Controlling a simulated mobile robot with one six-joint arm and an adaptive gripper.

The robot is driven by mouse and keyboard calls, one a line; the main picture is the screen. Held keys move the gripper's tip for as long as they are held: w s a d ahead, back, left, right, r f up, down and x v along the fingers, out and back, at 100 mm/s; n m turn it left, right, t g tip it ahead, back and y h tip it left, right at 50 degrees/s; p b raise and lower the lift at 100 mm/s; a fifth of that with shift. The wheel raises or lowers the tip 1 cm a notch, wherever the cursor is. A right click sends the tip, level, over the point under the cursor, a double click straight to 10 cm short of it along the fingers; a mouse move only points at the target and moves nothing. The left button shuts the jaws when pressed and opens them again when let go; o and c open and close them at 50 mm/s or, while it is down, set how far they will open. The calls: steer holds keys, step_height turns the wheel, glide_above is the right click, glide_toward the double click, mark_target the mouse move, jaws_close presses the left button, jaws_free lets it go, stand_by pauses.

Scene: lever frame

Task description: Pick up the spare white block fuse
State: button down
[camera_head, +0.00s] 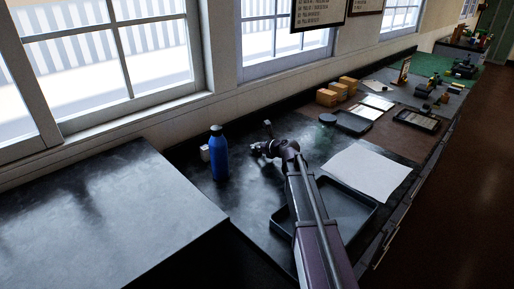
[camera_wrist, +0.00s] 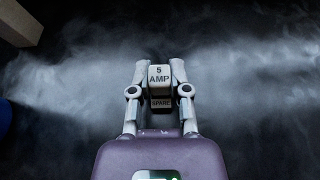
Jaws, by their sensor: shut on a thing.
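The spare white block fuse (camera_wrist: 159,77) shows in the wrist view, marked "5 AMP" on its pale upper face and "SPARE" on a darker lower part. My gripper (camera_wrist: 159,74) has one finger on each side of it and is shut on it. Below and around the fuse is a dark, glossy, streaked counter; I cannot tell whether the fuse touches it. In the head view my gripper (camera_head: 262,147) is over the dark counter, right of the blue bottle. The fuse is too small to make out there.
A dark tray (camera_head: 360,215) lies under my arm. A white sheet (camera_head: 368,172) lies to the right. Orange boxes (camera_head: 327,97) stand farther back by the windows.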

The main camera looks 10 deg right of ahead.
steer(key=shift+r, duration=0.1)
step_height(320, 180, up, 3)
steer(key=p, duration=0.3)
steer(key=shift+r, duration=0.2)
steer(key=d, duration=0.5)
steer(key=d+r+p, duration=0.1)
steer(key=d, duration=0.4)
steer(key=d+p, duration=0.1)
steer(key=d, duration=0.5)
steer(key=shift+w+r, duration=0.15)
steer(key=shift+w, duration=0.25)
